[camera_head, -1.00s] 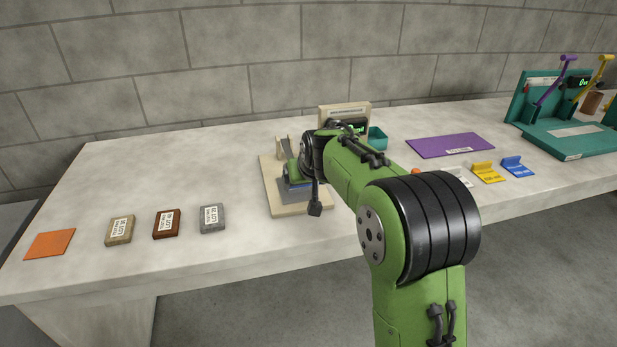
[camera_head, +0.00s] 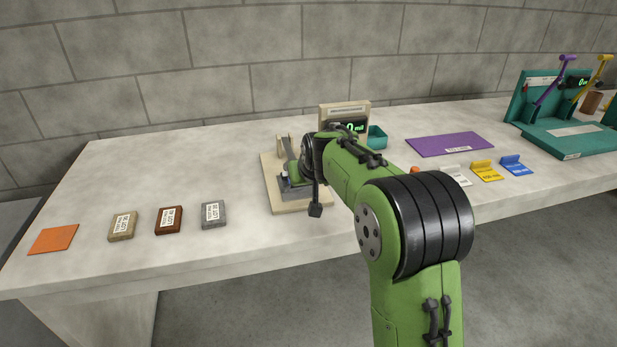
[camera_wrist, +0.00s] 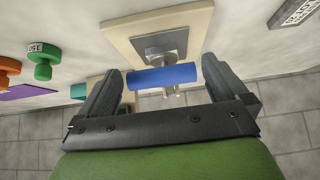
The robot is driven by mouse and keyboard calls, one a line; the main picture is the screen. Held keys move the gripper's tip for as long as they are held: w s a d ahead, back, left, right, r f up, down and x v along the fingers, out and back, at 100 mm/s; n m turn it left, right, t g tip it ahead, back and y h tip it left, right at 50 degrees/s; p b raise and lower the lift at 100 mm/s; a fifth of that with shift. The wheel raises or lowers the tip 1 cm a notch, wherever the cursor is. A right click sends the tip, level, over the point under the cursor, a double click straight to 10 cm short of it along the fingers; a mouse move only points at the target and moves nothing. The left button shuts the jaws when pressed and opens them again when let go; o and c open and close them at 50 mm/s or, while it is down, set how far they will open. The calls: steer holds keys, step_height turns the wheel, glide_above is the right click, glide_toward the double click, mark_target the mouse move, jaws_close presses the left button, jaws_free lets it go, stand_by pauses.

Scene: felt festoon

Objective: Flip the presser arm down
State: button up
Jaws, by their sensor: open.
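The press device stands on a beige base (camera_head: 270,186) mid-table, with a display (camera_head: 350,127) behind it. The wrist view looks onto its beige base (camera_wrist: 116,32), a grey plate and a metal block (camera_wrist: 160,42). The presser arm's blue bar handle (camera_wrist: 165,76) lies crosswise between my gripper's fingers (camera_wrist: 162,68). The fingers are open, one at each end of the bar, with small gaps visible. Some metal posts show just below the bar. In the head view my arm hides most of the press, and the presser arm's angle is hard to tell.
Tan, brown and grey lot blocks (camera_head: 213,214) and an orange mat (camera_head: 53,239) lie left. A teal cup (camera_head: 377,138), purple mat (camera_head: 449,144) and coloured tags (camera_head: 487,171) lie right. A teal lever station (camera_head: 570,138) stands far right.

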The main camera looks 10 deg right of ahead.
steer(key=p+v, duration=0.3)
steer(key=v, duration=1.2)
steer(key=shift+s+r, duration=0.1)
steer(key=s+r+g+p, duration=0.2)
steer(key=s+p, duration=0.8)
steer(key=s, duration=1.8)
steer(key=shift+p+v, duration=0.3)
steer(key=shift+v, duration=0.6)
steer(key=shift+w+r, duration=0.15)
steer(key=shift+c, duration=0.3)
